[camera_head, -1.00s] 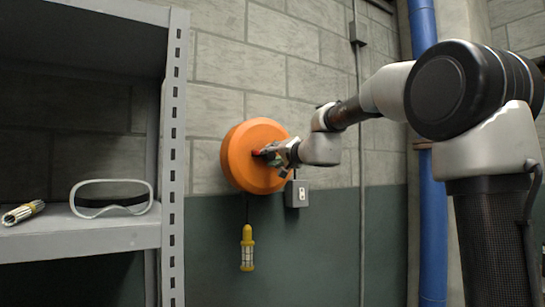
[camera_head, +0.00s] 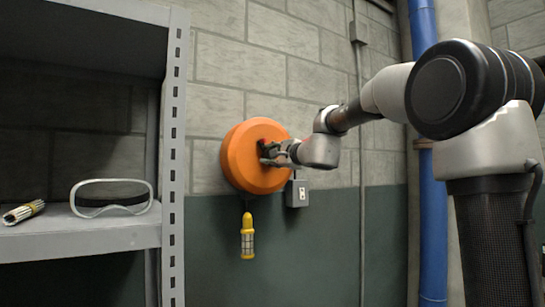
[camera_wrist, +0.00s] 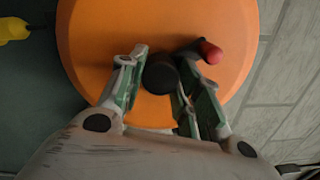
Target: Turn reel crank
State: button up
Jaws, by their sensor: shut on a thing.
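The orange reel (camera_head: 250,165) is a round drum on the block wall; it fills much of the wrist view (camera_wrist: 100,35). Its crank shows in the wrist view as a dark arm with a red knob (camera_wrist: 211,53), pointing to the upper right. A black cylinder (camera_wrist: 160,75) at the reel's middle sits between the fingers. My gripper (camera_head: 268,152) is at the reel's face, its fingers closed on this black crank hub (camera_wrist: 162,64). The red knob is outside the fingers, beside the right one.
A yellow caged lamp (camera_head: 247,238) hangs on a cord below the reel. A grey outlet box (camera_head: 297,193) is at its lower right. A metal shelf (camera_head: 85,238) with goggles (camera_head: 111,198) stands at left; a blue pipe (camera_head: 432,230) runs at right.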

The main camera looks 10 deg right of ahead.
jog(key=m, duration=0.5)
jog(key=shift+f+m, duration=0.1)
jog(key=shift+m, duration=0.3)
dwell(0.4)
jog(key=o, duration=1)
jog(key=shift+o, duration=0.2)
jog(key=v, duration=1.2)
jog(key=shift+a, duration=0.1)
